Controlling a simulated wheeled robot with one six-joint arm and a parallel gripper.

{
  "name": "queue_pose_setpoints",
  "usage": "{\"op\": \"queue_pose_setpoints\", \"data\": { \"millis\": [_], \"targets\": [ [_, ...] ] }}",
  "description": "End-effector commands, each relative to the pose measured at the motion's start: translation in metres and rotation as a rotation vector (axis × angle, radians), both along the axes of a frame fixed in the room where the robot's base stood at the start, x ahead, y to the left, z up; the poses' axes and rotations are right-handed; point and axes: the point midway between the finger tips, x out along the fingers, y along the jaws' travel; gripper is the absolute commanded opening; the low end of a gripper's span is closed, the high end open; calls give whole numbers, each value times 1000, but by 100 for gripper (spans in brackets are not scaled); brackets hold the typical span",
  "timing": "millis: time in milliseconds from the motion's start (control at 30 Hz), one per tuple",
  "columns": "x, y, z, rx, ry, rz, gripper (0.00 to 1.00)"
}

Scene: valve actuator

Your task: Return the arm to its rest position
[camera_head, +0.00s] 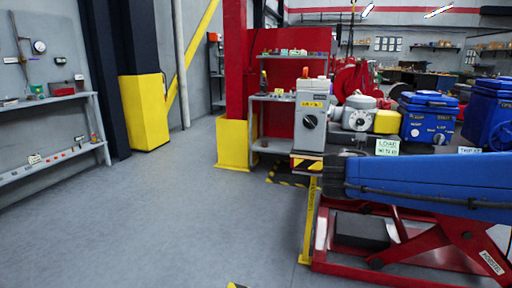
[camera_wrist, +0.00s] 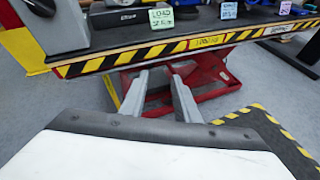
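My gripper (camera_wrist: 160,78) shows in the wrist view with its two grey fingers apart and nothing between them. It points at the space below the striped front edge of the lift table (camera_wrist: 190,45), in front of the table's red frame. My blue arm link (camera_head: 430,185) reaches in from the right in the head view, across the front of the lift table. The fingers do not show in the head view.
The table carries a grey valve actuator box (camera_head: 312,115), a blue actuator (camera_head: 428,116) and a paper label (camera_head: 387,147). A yellow-based red column (camera_head: 233,142) stands behind. Wall shelves (camera_head: 50,145) are at left. The floor (camera_head: 160,215) between is clear.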

Motion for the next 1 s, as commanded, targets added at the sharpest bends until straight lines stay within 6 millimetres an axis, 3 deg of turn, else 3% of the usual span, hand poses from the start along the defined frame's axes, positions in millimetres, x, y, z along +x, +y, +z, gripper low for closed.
{"op": "queue_pose_setpoints", "data": {
  "millis": [100,267,433,600,800,1000],
  "targets": [
    [-48,-28,-25,284,-69,-193,29],
    [-110,-45,-62,660,-175,-475,29],
    [-171,-41,-99,1039,-297,-799,29],
    [-222,-18,-130,1391,-416,-1144,29],
    [-260,16,-149,1701,-517,-1495,29],
    [-273,34,-154,1828,-550,-1660,29]
  ]
}}
